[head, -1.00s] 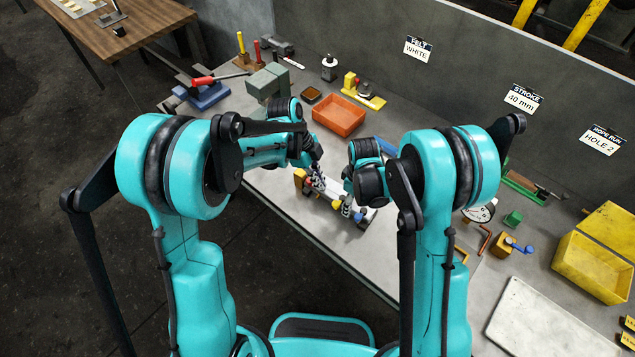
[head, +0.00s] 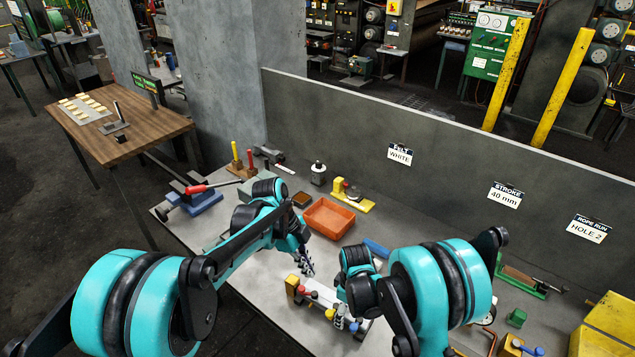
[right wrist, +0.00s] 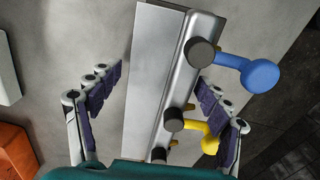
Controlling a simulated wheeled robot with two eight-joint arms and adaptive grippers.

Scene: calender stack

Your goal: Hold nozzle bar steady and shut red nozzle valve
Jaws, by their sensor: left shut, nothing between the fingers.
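The nozzle bar (head: 322,297) lies on the bench, a pale bar with coloured valves along it. The red valve (head: 314,294) is near its yellow end bracket (head: 291,284) and is small in the head view. The yellow valve (right wrist: 209,143) and blue valve (right wrist: 258,73) show in the right wrist view, sticking out to the right. My left gripper (head: 307,267) is shut and empty, above and behind the red valve's end. My right gripper (right wrist: 158,88) is open, its fingers on either side of the bar; a gap shows at the left finger, while contact on the right is unclear.
An orange bin (head: 328,217) stands behind the bar, with a blue block (head: 376,248) to its right. A grey panel (head: 340,120) walls the back.

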